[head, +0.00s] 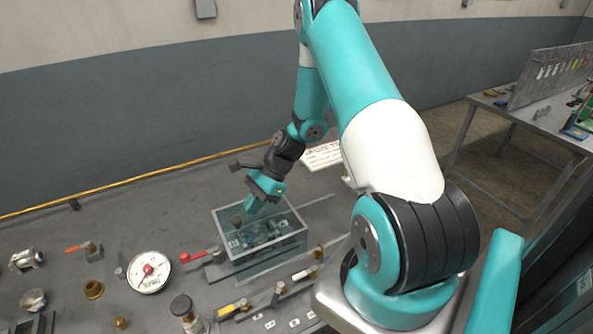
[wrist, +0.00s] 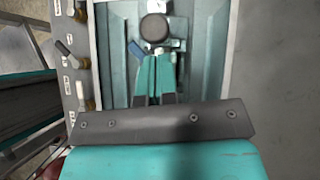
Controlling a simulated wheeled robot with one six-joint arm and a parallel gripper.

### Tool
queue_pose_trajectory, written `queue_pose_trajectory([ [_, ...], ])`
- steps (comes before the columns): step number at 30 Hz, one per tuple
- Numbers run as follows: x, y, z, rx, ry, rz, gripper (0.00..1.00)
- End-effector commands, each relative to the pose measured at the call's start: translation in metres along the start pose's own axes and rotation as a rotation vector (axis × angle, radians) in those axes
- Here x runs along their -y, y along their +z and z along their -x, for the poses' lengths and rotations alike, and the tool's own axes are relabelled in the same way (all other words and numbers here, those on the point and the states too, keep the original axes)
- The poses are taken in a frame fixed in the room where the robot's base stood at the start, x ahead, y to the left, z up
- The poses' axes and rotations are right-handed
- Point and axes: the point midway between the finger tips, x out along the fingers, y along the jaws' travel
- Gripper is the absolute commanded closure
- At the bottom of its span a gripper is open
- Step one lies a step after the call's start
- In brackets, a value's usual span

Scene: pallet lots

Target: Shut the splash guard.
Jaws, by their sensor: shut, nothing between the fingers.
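A clear-walled box (head: 285,243), which looks like the splash guard, stands on the grey bench. A dark round knob and blue parts show inside it; whether a panel covers its top is hard to tell. My gripper (head: 251,208) is at the box's top near its far side, pointing down; I cannot tell whether it touches. In the wrist view my gripper (wrist: 155,102) has its teal fingers together with nothing between them. Beyond the fingertips are a black round knob (wrist: 155,29) and a blue lever (wrist: 136,49), with the pale frame (wrist: 102,60) around them.
A red-handled valve (head: 196,256) and a round gauge (head: 149,272) are left of the box. Yellow-handled valves (head: 233,308) and other fittings lie in front. A white sign (head: 322,155) stands behind. A yellow pipe (head: 130,183) runs along the wall. Bare bench lies behind the box.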

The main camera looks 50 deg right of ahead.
Motion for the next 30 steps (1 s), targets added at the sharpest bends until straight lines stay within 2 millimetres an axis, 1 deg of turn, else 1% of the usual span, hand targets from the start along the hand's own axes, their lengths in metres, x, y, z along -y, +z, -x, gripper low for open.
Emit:
queue_pose_trajectory([
  [1,0.002,-0.004,0.011,-0.002,-0.002,0.000,1.00],
  [4,0.004,-0.012,0.027,-0.005,-0.005,0.007,1.00],
  [9,0.004,-0.013,0.068,-0.008,-0.006,0.006,1.00],
  [12,0.004,-0.013,0.088,-0.007,-0.006,0.005,1.00],
  [15,0.004,-0.012,0.102,-0.005,-0.003,0.004,1.00],
  [20,0.003,-0.010,0.113,-0.005,-0.001,0.004,1.00],
  [27,0.003,-0.009,0.114,-0.006,0.001,0.008,1.00],
  [29,0.003,-0.003,0.113,-0.011,0.007,0.037,1.00],
  [30,0.003,0.006,0.111,-0.020,0.015,0.078,1.00],
])
